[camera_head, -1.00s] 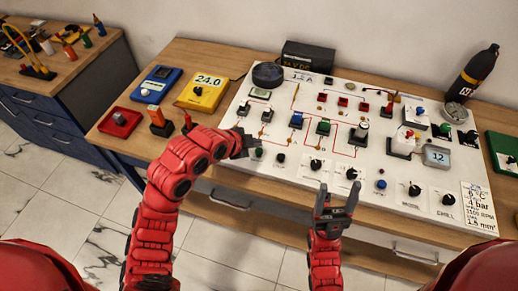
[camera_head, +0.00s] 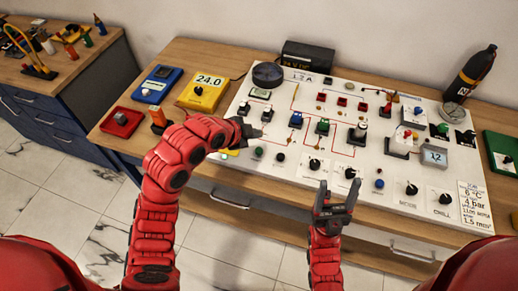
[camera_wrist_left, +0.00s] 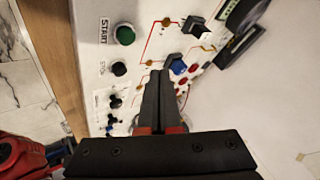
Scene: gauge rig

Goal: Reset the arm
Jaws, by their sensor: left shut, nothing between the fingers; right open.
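The white gauge panel (camera_head: 285,180) lies on the wooden table, with switches, knobs, buttons and small displays on it. My left gripper (camera_head: 252,130) is shut and empty over the panel's left part, near a black-topped switch (camera_head: 267,114). In the left wrist view its closed fingers (camera_wrist_left: 158,76) point toward a blue switch (camera_wrist_left: 178,65); whether they touch anything is unclear. The green START button (camera_wrist_left: 124,35) and black STOP button (camera_wrist_left: 119,68) show to their left. My right gripper (camera_head: 336,197) is open and empty, at the panel's front edge.
A yellow meter reading 24.0 (camera_head: 204,92), a blue meter (camera_head: 157,85) and a red box (camera_head: 121,122) stand left of the panel. A dark bottle (camera_head: 472,74) stands behind it at right. A green case (camera_head: 501,155) lies at far right.

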